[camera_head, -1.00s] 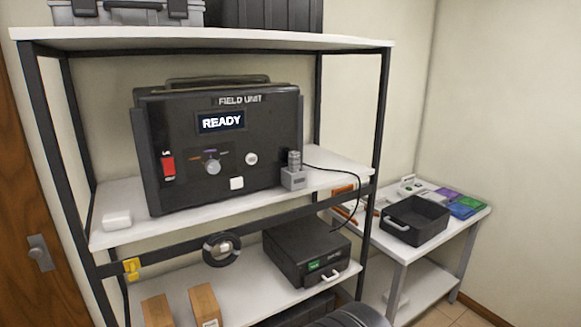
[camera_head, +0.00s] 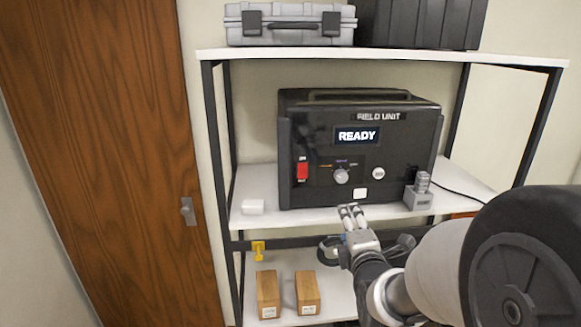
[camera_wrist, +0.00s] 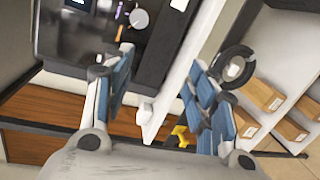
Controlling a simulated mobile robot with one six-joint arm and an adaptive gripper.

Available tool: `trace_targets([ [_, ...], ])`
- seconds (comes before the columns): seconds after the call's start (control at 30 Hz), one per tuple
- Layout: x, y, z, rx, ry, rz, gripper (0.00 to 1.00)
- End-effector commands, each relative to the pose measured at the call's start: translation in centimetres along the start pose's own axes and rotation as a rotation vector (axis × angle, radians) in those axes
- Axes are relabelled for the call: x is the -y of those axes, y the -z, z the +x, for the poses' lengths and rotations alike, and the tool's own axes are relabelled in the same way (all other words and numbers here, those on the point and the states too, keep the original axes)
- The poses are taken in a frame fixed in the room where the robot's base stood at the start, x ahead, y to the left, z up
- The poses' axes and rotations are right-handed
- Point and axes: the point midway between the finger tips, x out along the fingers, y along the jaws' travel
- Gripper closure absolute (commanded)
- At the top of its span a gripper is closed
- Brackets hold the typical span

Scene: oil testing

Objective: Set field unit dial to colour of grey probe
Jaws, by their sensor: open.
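The black field unit (camera_head: 310,186) stands on the middle shelf, its screen (camera_head: 357,135) reading READY. Its round silver dial (camera_head: 341,176) is low on the front, with small coloured marks above it; the dial also shows at the top of the wrist view (camera_wrist: 139,19). A grey probe (camera_head: 422,183) stands upright in a grey block holder (camera_head: 417,200) at the unit's right. My gripper (camera_head: 352,214) is open and empty, below the dial and in front of the shelf edge. In the wrist view its blue-padded fingers (camera_wrist: 164,98) are spread apart.
A red switch (camera_head: 302,171) is left of the dial. A white block (camera_head: 254,207) sits at the shelf's left. Two cardboard boxes (camera_head: 307,293) stand on the lower shelf. A wooden door (camera_head: 110,160) is at left. My arm covers the lower right.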

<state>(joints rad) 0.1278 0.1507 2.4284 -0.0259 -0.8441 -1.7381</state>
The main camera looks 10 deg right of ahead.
Motion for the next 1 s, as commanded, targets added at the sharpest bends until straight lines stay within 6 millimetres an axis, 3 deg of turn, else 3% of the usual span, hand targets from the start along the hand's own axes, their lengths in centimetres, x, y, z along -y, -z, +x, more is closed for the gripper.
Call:
trace_targets([
  [0.2,-1.5,-1.1,1.4,0.053,-0.132,-0.246,0.48],
  [0.47,-2.1,-1.4,3.5,0.064,-0.154,-0.281,0.48],
  [1.0,-3.9,-1.8,14.9,0.064,-0.154,-0.278,0.48],
])
